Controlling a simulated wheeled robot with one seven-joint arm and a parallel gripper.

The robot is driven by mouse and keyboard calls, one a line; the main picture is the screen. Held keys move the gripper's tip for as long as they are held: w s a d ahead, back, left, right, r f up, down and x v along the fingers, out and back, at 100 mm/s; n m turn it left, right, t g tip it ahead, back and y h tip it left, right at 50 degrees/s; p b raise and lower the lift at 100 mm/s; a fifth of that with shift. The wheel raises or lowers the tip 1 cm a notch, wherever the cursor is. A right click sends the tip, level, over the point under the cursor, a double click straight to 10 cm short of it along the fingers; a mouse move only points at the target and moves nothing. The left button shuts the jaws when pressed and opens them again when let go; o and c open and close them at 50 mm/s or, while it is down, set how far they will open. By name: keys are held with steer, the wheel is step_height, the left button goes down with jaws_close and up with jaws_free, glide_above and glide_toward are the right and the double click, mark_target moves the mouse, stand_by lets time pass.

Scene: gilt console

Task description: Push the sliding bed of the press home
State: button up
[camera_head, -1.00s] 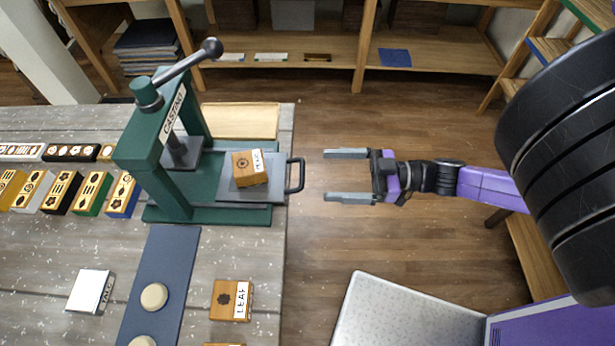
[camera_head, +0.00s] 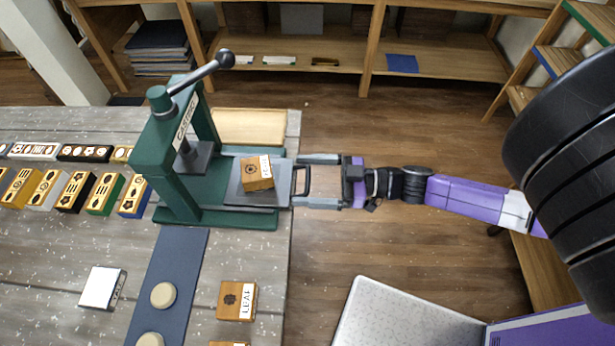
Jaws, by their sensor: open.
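A wooden block (camera_head: 257,172) with a round mark and a white label lies on the bed. My gripper (camera_head: 315,181) is open at the handle, one finger on the far side and one on the near side. I cannot tell whether the fingers touch it.
A blue strip (camera_head: 178,262) with pale round discs lies in front of the press. A block labelled "LEAF" (camera_head: 236,300) and a white block (camera_head: 101,287) lie nearby. Several patterned blocks stand left. A wooden board (camera_head: 250,126) lies behind the press.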

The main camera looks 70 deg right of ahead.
steer(key=c, duration=1.8)
steer(key=p+x, duration=0.1)
steer(key=x, duration=0.8)
steer(key=shift+w+d+p, duration=0.1)
steer(key=shift+d+p, duration=0.05)
steer(key=shift+p, duration=0.25)
steer(key=o, duration=1.8)
steer(key=b+v, duration=0.2)
steer(key=v, duration=0.5)
steer(key=shift+s, duration=0.4)
